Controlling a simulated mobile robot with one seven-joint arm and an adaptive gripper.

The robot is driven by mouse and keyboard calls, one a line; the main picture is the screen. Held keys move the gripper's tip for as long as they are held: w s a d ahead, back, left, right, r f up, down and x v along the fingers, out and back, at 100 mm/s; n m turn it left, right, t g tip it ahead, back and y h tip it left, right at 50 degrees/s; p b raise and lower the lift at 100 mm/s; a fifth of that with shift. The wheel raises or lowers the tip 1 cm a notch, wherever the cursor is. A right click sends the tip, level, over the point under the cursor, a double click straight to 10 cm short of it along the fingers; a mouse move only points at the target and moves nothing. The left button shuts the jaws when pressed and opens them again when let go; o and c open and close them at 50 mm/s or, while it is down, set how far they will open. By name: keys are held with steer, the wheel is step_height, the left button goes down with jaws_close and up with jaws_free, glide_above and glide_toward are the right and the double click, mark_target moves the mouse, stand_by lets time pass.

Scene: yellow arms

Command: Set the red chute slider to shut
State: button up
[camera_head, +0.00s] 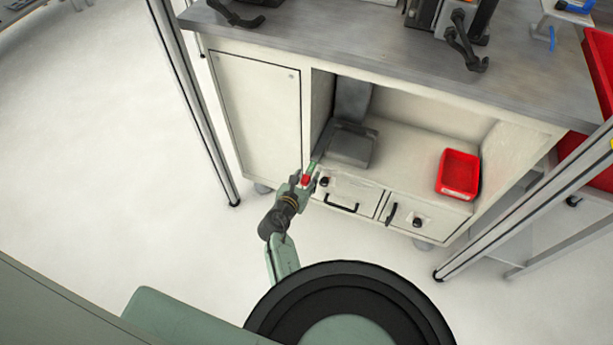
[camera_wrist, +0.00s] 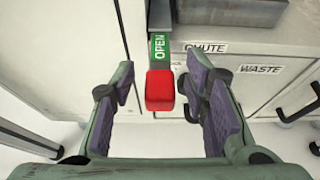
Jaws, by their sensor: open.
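The red chute slider (camera_wrist: 160,90) is a small red block at the front of the cabinet, below a green label reading OPEN (camera_wrist: 159,46). It also shows in the head view (camera_head: 306,180) at my gripper's tip. My gripper (camera_wrist: 161,100) is open, with one finger on each side of the red block and a visible gap on both sides. In the head view my gripper (camera_head: 308,178) is at the cabinet's front edge. A CHUTE label (camera_wrist: 207,48) is right of the slider. No shut label is visible.
A WASTE label (camera_wrist: 262,69) and a dark drawer handle (camera_head: 341,206) are to the right. A black knob (camera_head: 324,181) sits close beside my gripper. A grey chute body (camera_head: 350,143) and a red tray (camera_head: 458,174) stand in the cabinet opening. The floor at left is clear.

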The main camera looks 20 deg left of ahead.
steer(key=shift+c, duration=0.2)
jaws_close()
stand_by(0.6)
